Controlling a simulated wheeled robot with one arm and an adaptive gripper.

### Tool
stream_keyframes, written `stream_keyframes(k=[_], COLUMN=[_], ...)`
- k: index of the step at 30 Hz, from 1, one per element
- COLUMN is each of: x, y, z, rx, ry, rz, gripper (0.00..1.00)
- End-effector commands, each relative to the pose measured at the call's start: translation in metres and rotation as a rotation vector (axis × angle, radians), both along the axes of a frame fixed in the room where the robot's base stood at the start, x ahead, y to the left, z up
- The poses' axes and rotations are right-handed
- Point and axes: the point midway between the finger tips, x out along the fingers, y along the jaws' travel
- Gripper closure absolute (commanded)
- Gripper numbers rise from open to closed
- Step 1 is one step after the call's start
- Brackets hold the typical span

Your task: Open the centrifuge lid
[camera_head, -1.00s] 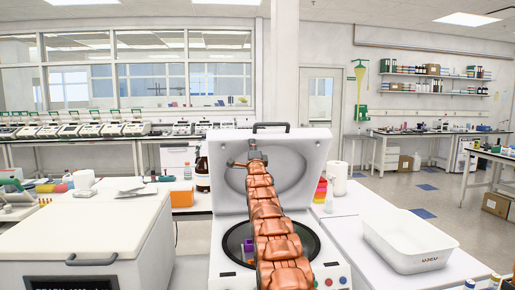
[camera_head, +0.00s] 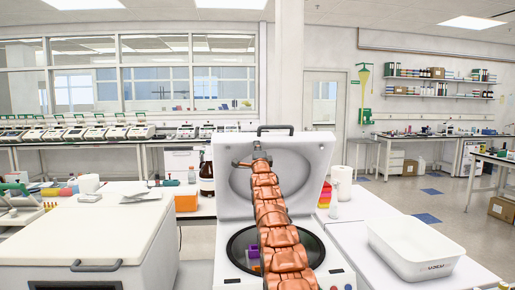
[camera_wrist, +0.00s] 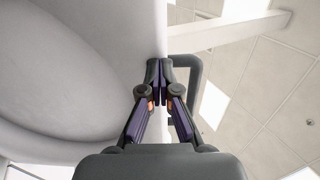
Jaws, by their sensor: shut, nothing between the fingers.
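The white centrifuge (camera_head: 228,272) stands in front of me with its lid (camera_head: 229,158) raised, close to upright. The dark handle (camera_head: 275,128) is on the lid's top edge; it also shows in the wrist view (camera_wrist: 194,92). The round chamber is uncovered, with purple and orange items (camera_head: 253,258) inside, partly hidden by my arm. My gripper (camera_head: 257,148) is at the upper inner side of the lid. In the wrist view my gripper (camera_wrist: 160,80) is shut and empty, fingertips by the lid's edge beside the handle. I cannot tell whether they touch the lid.
A white chest-like unit (camera_head: 75,240) with a front handle stands at the left. A white tub (camera_head: 410,250) sits on the right bench. A brown bottle (camera_head: 207,180) and an orange box (camera_head: 186,202) stand behind left, a paper roll (camera_head: 342,183) behind right.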

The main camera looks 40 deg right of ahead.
Motion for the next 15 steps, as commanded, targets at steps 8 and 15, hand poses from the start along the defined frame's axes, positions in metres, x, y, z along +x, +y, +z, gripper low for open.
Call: stream_keyframes(k=[8, 15], x=[-0.005, -0.013], y=[0.006, 0.013], z=[-0.008, -0.017], rx=[-0.001, 0.000], ry=[-0.002, 0.000], rz=[0.001, 0.003], gripper=[1.00, 1.00])
